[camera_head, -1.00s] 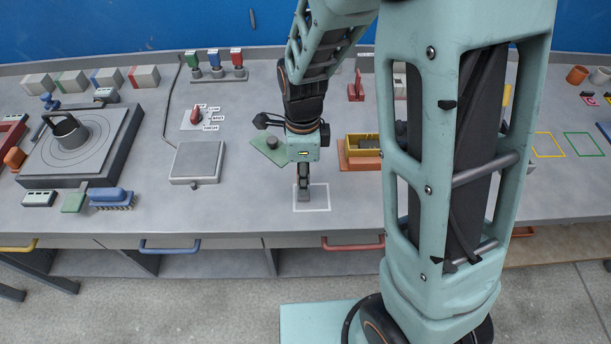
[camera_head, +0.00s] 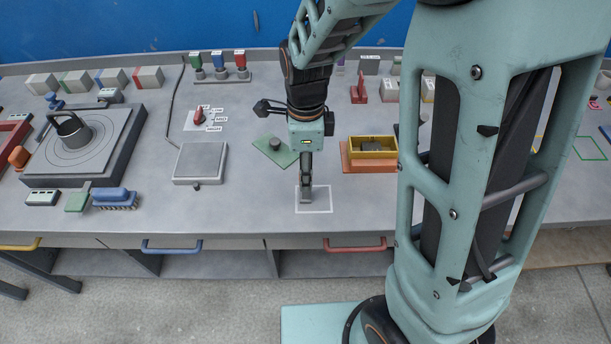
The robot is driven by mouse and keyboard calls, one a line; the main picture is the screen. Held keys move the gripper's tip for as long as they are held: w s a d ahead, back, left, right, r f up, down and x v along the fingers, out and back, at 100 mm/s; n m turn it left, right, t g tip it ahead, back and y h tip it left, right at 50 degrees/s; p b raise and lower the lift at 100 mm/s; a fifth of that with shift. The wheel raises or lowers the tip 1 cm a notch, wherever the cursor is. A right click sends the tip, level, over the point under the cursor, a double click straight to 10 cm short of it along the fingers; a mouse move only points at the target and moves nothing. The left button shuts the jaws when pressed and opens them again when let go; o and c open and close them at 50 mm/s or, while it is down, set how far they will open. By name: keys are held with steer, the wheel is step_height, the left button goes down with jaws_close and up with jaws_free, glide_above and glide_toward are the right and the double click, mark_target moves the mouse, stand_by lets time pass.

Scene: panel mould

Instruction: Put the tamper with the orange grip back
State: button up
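My gripper (camera_head: 307,194) points straight down over the white outlined square (camera_head: 325,208) near the bench's front edge. I see it nearly edge-on, so the gap between its fingers does not show. A grey part at its tip may be the fingertips or a small held piece; I cannot tell which. No orange grip shows at the gripper. An orange rounded piece (camera_head: 18,157) lies at the far left beside the turntable; I cannot tell whether it is the tamper's grip.
A green plate with a grey knob (camera_head: 273,146) lies just behind my gripper. A yellow box on an orange base (camera_head: 371,165) is to its right, a scale (camera_head: 201,163) to its left. Green and yellow outlines are at the right. My arm hides part of the bench.

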step_height(320, 180, up, 9)
steer(key=shift+f, duration=0.2)
stand_by(0.4)
